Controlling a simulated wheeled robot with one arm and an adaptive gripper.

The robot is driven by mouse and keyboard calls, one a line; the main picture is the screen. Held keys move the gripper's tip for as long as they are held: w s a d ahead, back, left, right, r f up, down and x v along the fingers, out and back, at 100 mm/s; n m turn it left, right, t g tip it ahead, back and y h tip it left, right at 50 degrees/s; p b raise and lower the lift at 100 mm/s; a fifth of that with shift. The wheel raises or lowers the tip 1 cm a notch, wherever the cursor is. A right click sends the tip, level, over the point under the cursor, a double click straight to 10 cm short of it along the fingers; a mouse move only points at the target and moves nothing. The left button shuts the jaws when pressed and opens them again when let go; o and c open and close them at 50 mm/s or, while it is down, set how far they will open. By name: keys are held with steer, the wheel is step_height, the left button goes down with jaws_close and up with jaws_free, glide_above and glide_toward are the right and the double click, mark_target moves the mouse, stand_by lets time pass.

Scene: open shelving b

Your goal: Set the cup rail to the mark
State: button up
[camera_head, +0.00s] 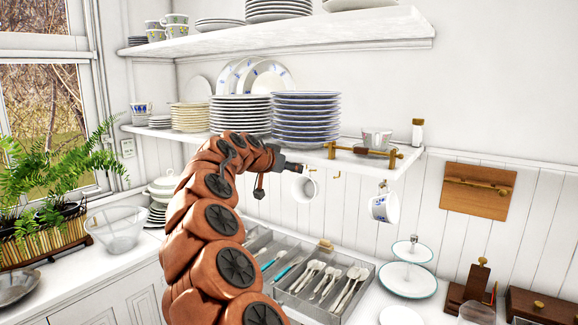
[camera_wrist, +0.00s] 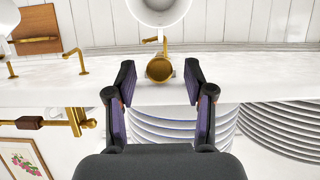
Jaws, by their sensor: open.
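My gripper (camera_wrist: 160,82) is open, its two dark fingers spread on either side of a round brass knob (camera_wrist: 159,68) at the white shelf's front edge. The fingers look apart from the knob. In the head view my gripper (camera_head: 292,168) is at the shelf edge, beside a hanging white cup (camera_head: 305,187). That cup also shows at the top of the wrist view (camera_wrist: 160,10). Brass hooks (camera_wrist: 84,64) line the shelf edge. A patterned cup (camera_head: 384,207) hangs farther right. I cannot tell which part is the rail, and no mark is clear.
Plate stacks (camera_head: 306,118) stand on the shelf close behind my gripper. A brass-and-wood fitting (camera_head: 362,151) and a small cup (camera_head: 377,138) are at the shelf's right end. A cutlery tray (camera_head: 366,279) and tiered stand (camera_head: 408,279) are below. A wooden board (camera_head: 478,190) hangs on the wall.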

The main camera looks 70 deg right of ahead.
jaws_close()
stand_by(0.5)
